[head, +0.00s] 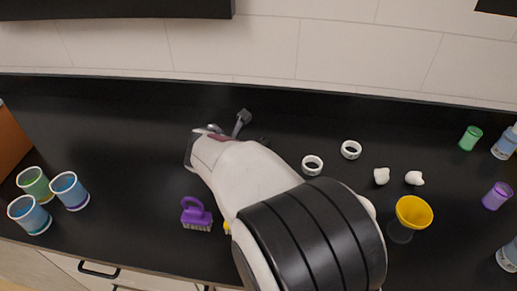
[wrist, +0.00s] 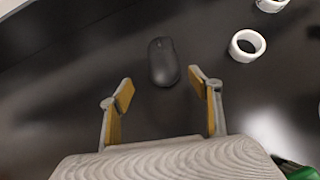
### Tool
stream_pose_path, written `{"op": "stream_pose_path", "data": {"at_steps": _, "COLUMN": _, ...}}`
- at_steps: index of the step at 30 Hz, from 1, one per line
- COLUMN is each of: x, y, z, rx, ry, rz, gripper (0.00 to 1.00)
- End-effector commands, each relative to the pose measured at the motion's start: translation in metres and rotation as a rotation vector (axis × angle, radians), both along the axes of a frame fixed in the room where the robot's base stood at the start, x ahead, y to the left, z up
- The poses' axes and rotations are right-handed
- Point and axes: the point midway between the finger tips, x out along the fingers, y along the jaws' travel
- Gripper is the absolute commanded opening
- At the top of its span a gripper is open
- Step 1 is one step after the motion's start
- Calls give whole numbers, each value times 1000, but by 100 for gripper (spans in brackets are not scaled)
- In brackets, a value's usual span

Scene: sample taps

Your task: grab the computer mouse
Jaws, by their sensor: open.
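The computer mouse (wrist: 163,61) is black and lies on the dark counter in the wrist view, just ahead of my gripper. My gripper (wrist: 161,84) is open and empty, its two yellow-padded fingers spread wide. The near end of the mouse shows between the fingertips, with a gap on each side. In the head view my arm covers most of this area, and only a grey finger of my gripper (head: 242,122) shows past the wrist. I cannot make out the mouse clearly there.
White rings (head: 312,165) lie right of my arm; one (wrist: 247,45) is right of the mouse. A purple brush (head: 196,215) is at left, a yellow cup (head: 413,212) at right. Several cups (head: 70,191) stand far left. The wall (head: 340,60) runs behind the counter.

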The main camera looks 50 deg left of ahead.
Motion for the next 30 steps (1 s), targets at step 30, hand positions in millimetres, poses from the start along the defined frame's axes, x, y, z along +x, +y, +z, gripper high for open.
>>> {"op": "stream_pose_path", "data": {"at_steps": 30, "x": 35, "y": 13, "z": -37, "rx": 0, "ry": 0, "rz": 0, "gripper": 63}}
